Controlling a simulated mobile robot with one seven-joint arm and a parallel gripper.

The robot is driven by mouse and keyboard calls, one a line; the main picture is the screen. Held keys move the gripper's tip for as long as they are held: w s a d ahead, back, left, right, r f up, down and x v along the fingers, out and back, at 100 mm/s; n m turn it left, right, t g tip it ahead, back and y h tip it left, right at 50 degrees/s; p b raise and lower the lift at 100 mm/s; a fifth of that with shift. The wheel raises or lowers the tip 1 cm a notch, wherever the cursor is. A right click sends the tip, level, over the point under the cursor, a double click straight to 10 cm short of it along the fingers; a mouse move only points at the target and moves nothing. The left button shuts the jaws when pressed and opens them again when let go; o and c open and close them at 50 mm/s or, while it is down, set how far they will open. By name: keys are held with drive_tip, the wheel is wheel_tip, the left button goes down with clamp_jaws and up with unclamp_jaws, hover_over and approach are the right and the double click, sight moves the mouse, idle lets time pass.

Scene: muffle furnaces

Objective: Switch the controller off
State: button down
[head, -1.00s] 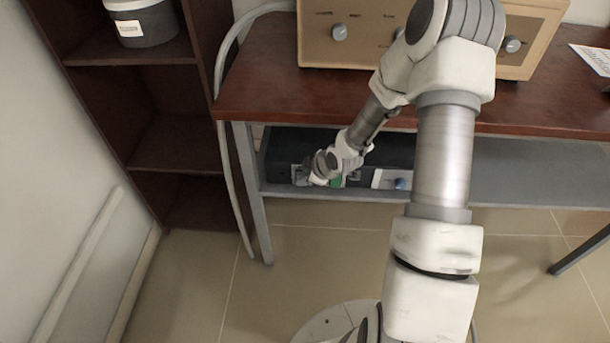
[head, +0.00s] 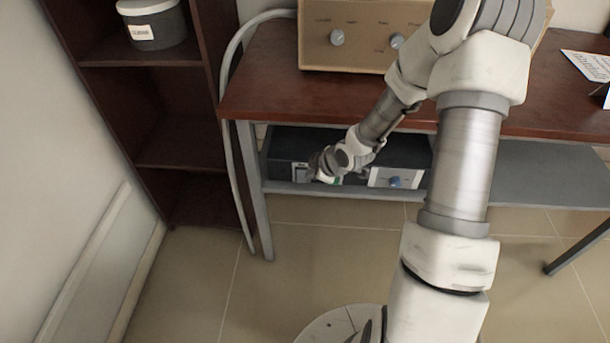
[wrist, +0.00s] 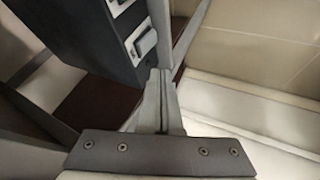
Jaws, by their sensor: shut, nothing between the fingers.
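The controller is a dark box (head: 285,146) on the grey lower shelf under the bench. Its front has a pale panel with a blue knob (head: 394,181), a green part partly hidden behind my wrist, and a pale switch plate (head: 301,173) at the left end. In the wrist view the dark box (wrist: 85,45) is at the upper left, with a grey rocker-like switch (wrist: 146,43) on a pale plate. My gripper (wrist: 160,74) is shut and empty, its tips just below and right of that switch. Contact cannot be told. In the head view my gripper (head: 314,171) is at the box's left front.
A tan furnace unit (head: 365,50) with knobs stands on the brown bench top (head: 270,90) above. A grey table leg (head: 254,200) and a pale hose (head: 232,130) are left of the box. A dark shelf unit (head: 160,160) stands farther left.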

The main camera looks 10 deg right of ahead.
drive_tip(key=shift+w+p+v, duration=0.15)
drive_tip(key=shift+p+v, duration=0.2)
drive_tip(key=shift+v, duration=0.7)
drive_tip(key=shift+w+p+v, duration=0.15)
drive_tip(key=shift+p+v, duration=0.15)
drive_tip(key=shift+v, duration=0.75)
drive_tip(key=shift+d+r, duration=0.15)
drive_tip(key=shift+r, duration=0.05)
